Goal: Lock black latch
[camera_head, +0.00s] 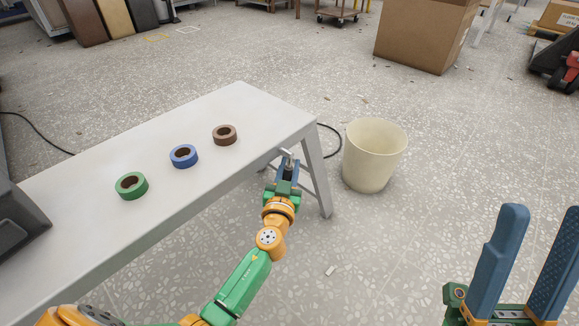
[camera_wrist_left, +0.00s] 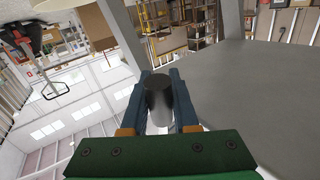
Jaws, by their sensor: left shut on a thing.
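My left gripper (camera_head: 287,165) is at the right end of the white table, just off its edge. It is shut on a dark grey cylindrical part (camera_wrist_left: 159,100), which shows between the two blue fingers in the left wrist view. A small grey metal piece shows by the fingertips in the head view. I cannot tell whether the dark part is the black latch; no other latch is clear in either view. My right gripper (camera_head: 525,262) is open and empty over the floor at the lower right, its two blue fingers wide apart.
The white table (camera_head: 90,185) carries green (camera_head: 131,186), blue (camera_head: 184,156) and brown (camera_head: 225,135) tape rolls. A cream bin (camera_head: 374,155) stands on the floor right of the table. A large cardboard box (camera_head: 424,35) is behind it. The floor between the arms is mostly clear.

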